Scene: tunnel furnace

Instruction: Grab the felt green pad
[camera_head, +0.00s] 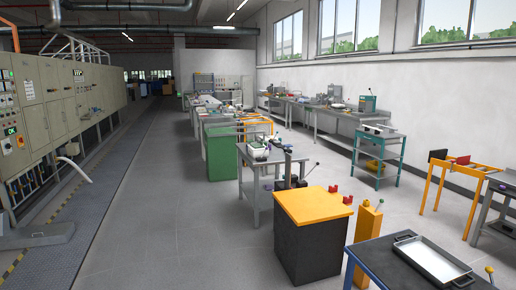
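I cannot make out a felt green pad in the head view; it may be hidden or too small to tell. Neither of my grippers is in view.
A grey bench (262,182) and green cabinet (221,158) stand behind. Control cabinets (62,95) line the left. The aisle between is clear.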

